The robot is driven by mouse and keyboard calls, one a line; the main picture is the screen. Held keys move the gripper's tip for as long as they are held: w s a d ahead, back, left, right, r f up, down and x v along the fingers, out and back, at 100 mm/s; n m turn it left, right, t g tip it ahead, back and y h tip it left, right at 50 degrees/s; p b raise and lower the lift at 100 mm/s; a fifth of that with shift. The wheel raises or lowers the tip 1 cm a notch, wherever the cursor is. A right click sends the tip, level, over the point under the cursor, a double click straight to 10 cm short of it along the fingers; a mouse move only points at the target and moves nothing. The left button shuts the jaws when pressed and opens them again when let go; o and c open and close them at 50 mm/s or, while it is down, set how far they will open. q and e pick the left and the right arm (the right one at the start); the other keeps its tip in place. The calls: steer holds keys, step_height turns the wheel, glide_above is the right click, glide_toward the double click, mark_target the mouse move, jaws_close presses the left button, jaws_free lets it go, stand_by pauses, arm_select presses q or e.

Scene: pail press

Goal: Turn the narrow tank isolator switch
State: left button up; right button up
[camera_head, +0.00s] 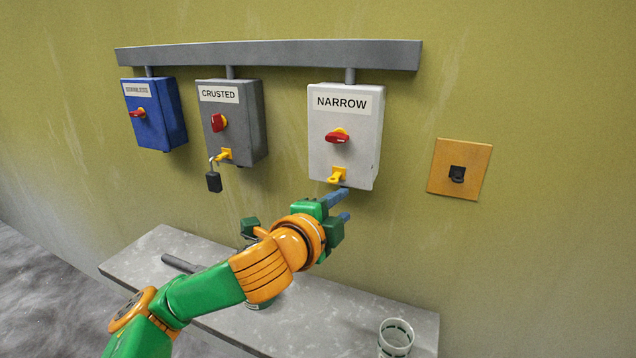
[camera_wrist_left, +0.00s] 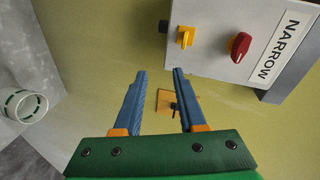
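The white switch box labelled NARROW (camera_head: 346,140) hangs on the wall under a grey rail. Its red rotary handle (camera_head: 338,136) lies about level on a yellow plate, with a yellow hasp (camera_head: 337,175) below it. In the left wrist view the red handle (camera_wrist_left: 240,47) and the yellow hasp (camera_wrist_left: 185,37) show at the upper right. My left gripper (camera_head: 340,206) is just below the box, apart from the handle. In the left wrist view its blue fingers (camera_wrist_left: 158,100) are spread with nothing between them. My right gripper is in neither view.
A grey box labelled CRUSTED (camera_head: 242,135) has a red handle and a black padlock (camera_head: 214,182). A blue box (camera_head: 160,118) hangs further left. An orange plate with a black fitting (camera_head: 460,168) is at right. A grey bench (camera_head: 150,250) below holds a cup (camera_head: 396,338).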

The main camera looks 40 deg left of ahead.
arm_select(q)
steer(key=m+t+y, duration=0.1)
steer(key=t+y, duration=0.1)
glide_toward(335, 140)
steer(key=p+x, duration=0.1)
steer(key=x, duration=0.6)
steer(key=shift+w+r+p, duration=0.15)
steer(key=shift+w+p, duration=0.15)
steer(key=shift+p, duration=0.1)
steer(key=shift+w+a, duration=0.2)
steer(key=shift+w, duration=0.25)
steer(key=shift+c, duration=0.4)
steer(key=shift+w, duration=0.1)
jaws_close()
steer(key=n, duration=0.4)
steer(key=shift+d+f, duration=0.1)
steer(key=shift+f, duration=0.15)
steer(key=n, duration=1)
steer(key=shift+n, duration=0.4)
steer(key=n, duration=0.2)
steer(key=shift+r+n, duration=0.1)
steer(key=shift+n, duration=0.2)
steer(key=shift+o, duration=1.6)
jaws_free()
